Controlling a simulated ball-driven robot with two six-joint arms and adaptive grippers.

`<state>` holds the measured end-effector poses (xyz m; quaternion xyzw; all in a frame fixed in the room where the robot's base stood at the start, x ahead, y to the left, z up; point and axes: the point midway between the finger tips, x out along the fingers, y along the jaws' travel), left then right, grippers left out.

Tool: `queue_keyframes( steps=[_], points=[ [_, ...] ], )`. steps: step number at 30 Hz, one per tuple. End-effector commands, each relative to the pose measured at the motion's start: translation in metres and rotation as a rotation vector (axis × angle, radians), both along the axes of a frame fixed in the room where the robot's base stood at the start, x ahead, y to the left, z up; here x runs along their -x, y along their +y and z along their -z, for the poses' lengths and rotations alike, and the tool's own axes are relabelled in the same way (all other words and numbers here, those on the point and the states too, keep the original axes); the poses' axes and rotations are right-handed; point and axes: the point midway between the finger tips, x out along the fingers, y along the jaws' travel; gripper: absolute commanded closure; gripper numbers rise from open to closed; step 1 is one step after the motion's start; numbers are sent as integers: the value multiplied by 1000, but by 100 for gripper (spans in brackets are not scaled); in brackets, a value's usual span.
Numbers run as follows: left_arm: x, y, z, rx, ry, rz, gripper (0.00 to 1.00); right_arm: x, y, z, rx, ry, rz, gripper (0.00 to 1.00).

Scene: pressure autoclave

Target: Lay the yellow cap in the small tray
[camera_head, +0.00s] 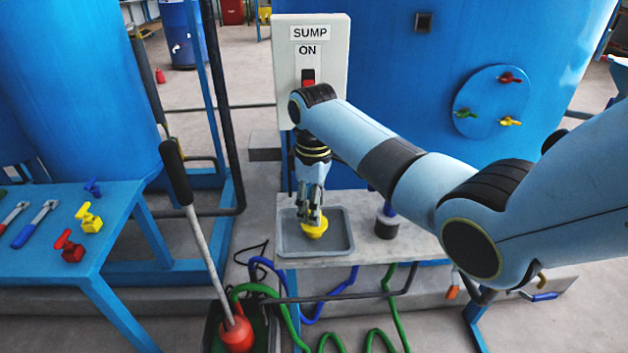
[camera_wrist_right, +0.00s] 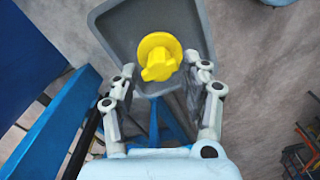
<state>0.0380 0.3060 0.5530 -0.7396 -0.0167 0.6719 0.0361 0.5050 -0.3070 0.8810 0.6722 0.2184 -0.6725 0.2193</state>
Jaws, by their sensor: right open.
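The yellow cap (camera_head: 314,229) lies in the small grey tray (camera_head: 347,248), which stands at the left end of a grey bench. In the right wrist view the cap (camera_wrist_right: 158,57) shows its round flange and raised grip, and the tray (camera_wrist_right: 195,22) surrounds it. My right gripper (camera_head: 311,213) points down just over the cap. Its fingers are spread apart, with the cap just beyond and between the tips in the wrist view (camera_wrist_right: 162,78). I cannot tell whether a finger touches the cap. My left gripper is in neither view.
A dark cylinder with a blue top (camera_head: 386,226) stands right of the tray. A white SUMP switch box (camera_head: 311,60) rises behind my arm. A long lever (camera_head: 203,245) slants up left of the bench. A blue table (camera_head: 125,205) at left holds valves and wrenches.

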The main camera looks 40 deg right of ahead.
Motion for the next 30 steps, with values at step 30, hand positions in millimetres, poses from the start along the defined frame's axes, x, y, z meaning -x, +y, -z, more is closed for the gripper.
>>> queue_keyframes(
  steps=[30],
  points=[
    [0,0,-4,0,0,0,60,0,0,-95,0,0,1,53]
  ],
)
